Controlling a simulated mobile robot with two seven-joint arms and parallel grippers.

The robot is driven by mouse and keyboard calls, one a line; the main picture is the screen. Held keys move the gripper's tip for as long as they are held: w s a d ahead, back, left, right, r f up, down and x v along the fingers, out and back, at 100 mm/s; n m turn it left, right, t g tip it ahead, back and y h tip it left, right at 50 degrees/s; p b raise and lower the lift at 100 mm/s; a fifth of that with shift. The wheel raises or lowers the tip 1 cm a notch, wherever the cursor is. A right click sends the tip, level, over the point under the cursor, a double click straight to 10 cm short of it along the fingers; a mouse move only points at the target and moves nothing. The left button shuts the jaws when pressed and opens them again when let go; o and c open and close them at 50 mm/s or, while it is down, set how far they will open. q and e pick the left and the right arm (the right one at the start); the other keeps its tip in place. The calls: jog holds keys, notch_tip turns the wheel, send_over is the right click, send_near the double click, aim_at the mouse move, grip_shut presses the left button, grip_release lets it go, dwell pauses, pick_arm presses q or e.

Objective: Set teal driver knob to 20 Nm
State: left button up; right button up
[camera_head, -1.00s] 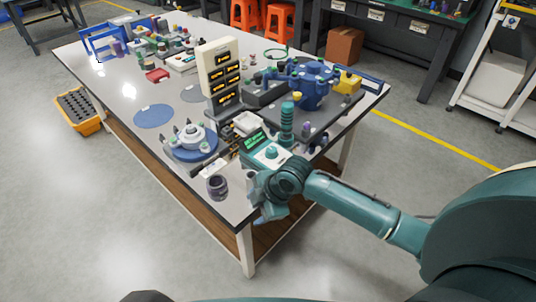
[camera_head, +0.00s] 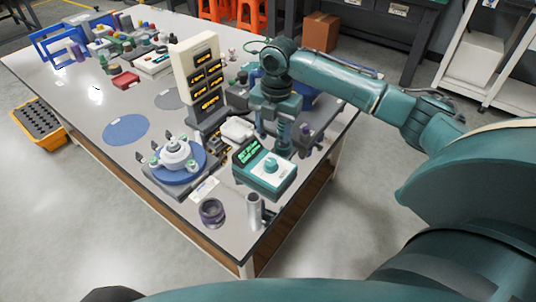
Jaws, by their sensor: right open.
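The teal driver (camera_head: 262,175) is a boxy teal unit with a white top near the table's front right corner. Its round teal knob (camera_head: 271,164) stands on the top face. A dark display (camera_head: 250,149) with green text is beside the knob; the text is too small to read. My right gripper (camera_head: 276,132) is open and points down behind the driver, close to a ribbed teal column (camera_head: 283,134). It is apart from the knob, and its fingertips are partly hard to make out. My left gripper is not in view.
A cream panel with yellow displays (camera_head: 200,72) stands left of my arm. A blue round fixture (camera_head: 176,160), a dark purple ring (camera_head: 211,211) and a metal cylinder (camera_head: 254,210) sit near the driver. A blue disc (camera_head: 126,129) lies further left on the table (camera_head: 85,110).

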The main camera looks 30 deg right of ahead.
aim_at(271, 161)
notch_tip(271, 161, down, 11)
jog(key=shift+w+a+f, duration=0.1)
jog(key=shift+w+a, duration=0.05)
jog(key=shift+c, duration=0.2)
jog(key=c, duration=0.9)
